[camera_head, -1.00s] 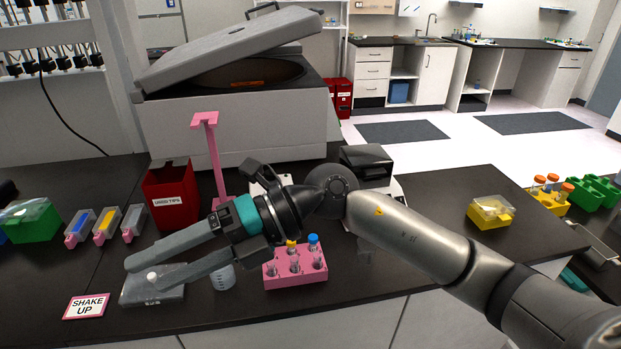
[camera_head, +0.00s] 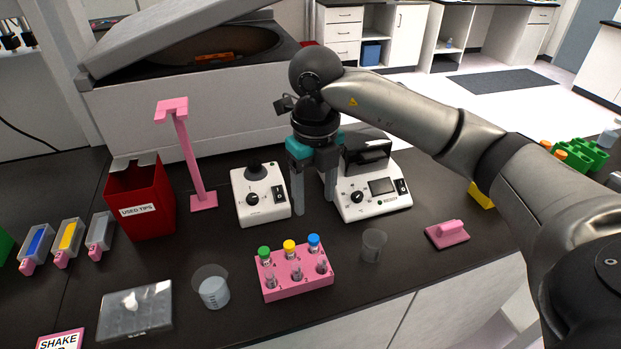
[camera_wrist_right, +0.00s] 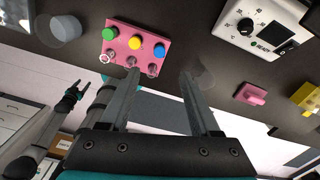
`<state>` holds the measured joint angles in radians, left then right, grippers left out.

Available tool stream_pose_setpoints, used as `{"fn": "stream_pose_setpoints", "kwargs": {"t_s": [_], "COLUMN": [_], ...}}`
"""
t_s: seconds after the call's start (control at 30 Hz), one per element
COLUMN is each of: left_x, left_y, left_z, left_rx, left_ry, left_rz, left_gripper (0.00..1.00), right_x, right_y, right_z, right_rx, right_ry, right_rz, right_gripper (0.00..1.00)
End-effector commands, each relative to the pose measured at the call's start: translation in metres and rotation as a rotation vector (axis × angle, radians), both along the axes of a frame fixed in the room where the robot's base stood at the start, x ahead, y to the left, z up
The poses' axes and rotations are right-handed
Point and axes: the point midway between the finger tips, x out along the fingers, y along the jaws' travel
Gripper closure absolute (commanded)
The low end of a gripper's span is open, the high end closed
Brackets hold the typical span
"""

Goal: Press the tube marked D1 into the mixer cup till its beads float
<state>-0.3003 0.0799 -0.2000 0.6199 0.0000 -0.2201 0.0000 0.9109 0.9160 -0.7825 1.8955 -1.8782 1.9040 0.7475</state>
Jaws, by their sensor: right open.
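The pink rack (camera_head: 295,280) at the front holds tubes with a green cap (camera_head: 264,253), a yellow cap (camera_head: 289,246) and a blue cap (camera_head: 313,241) in its back row. I cannot read a D1 mark on any tube. The small white mixer (camera_head: 262,205) stands behind the rack with its black cup (camera_head: 255,170) on top. My right gripper (camera_head: 314,203) points down, open and empty, just right of the mixer and behind the rack. In the right wrist view its fingers (camera_wrist_right: 160,76) are apart. My left gripper (camera_wrist_right: 75,92) shows small there; its jaw state is unclear.
A white device with a screen (camera_head: 385,203) stands right of the mixer. A clear beaker (camera_head: 374,246), a pink block (camera_head: 447,235), another beaker (camera_head: 211,290) and a clear plate (camera_head: 135,315) surround the rack. A pink stand (camera_head: 187,160) and red tip bin (camera_head: 139,190) stand left.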

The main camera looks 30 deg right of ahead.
Motion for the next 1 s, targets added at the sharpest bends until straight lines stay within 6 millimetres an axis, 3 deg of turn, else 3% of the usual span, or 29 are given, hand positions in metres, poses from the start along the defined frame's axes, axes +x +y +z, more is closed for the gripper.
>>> {"fn": "stream_pose_setpoints", "kwargs": {"t_s": [0.5,0.7,1.0], "left_x": [0.000,0.000,0.001], "left_y": [0.000,0.000,0.000], "left_z": [-0.003,-0.004,-0.004], "left_rx": [0.000,0.000,0.000], "left_ry": [0.000,0.000,-0.001], "left_rz": [0.000,0.000,0.000], "left_gripper": [0.38,0.38,0.38], "right_x": [-0.001,0.000,0.000], "right_y": [0.001,0.001,0.001], "right_z": [-0.100,-0.120,-0.125], "right_rx": [0.003,0.002,0.003], "right_ry": [0.003,0.001,0.000], "right_rz": [0.002,0.001,0.002], "right_gripper": [0.37,0.37,0.37]}}
